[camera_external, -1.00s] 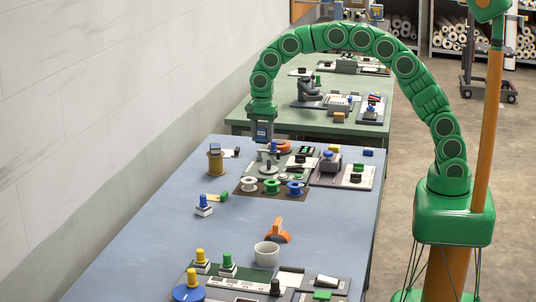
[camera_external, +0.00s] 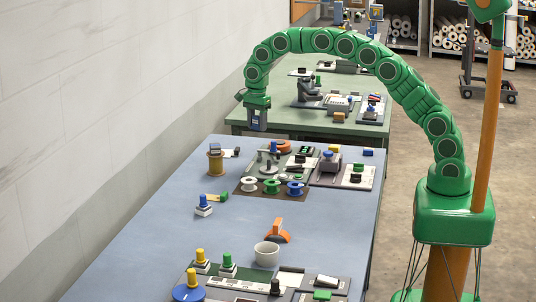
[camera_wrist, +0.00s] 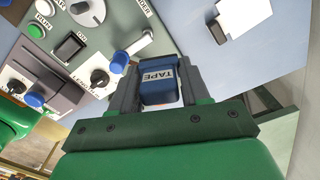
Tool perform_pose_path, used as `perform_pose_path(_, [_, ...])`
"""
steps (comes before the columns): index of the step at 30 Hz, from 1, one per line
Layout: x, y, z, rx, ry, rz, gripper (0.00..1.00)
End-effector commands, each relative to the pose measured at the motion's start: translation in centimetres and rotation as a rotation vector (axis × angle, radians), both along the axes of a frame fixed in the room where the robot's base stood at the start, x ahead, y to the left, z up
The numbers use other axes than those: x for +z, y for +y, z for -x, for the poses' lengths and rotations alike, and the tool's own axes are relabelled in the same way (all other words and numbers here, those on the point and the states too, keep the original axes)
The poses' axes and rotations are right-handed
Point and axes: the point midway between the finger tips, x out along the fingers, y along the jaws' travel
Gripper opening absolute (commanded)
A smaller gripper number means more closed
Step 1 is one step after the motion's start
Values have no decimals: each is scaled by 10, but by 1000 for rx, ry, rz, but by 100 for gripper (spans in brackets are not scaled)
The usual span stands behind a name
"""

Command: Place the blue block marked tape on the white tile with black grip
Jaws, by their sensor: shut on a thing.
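My gripper (camera_wrist: 155,76) is shut on the blue block (camera_wrist: 158,92), whose white label reads TAPE. In the external view my gripper (camera_external: 256,117) hangs in the air near the far left edge of the blue table, and the block is hard to make out there. A white tile (camera_external: 228,153) with a small black grip (camera_external: 237,151) appears to lie at the table's far left, below my gripper in the picture. In the wrist view a white tile (camera_wrist: 245,16) with a dark piece lies at the upper right, apart from the held block.
A control panel (camera_external: 345,175) with knobs and buttons stands to the right. Several spools lie on a dark mat (camera_external: 246,191). A brass-coloured post (camera_external: 215,163) stands close to the tile. A green table (camera_external: 290,116) is behind. The blue table's left middle is mostly clear.

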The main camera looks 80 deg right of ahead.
Motion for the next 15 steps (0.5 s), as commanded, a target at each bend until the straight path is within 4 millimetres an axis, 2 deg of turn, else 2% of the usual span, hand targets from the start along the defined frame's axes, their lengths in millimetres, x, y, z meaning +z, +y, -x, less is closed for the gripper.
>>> perform_pose_path(15, [-20, -6, -45, 0, -2, 1, 11])
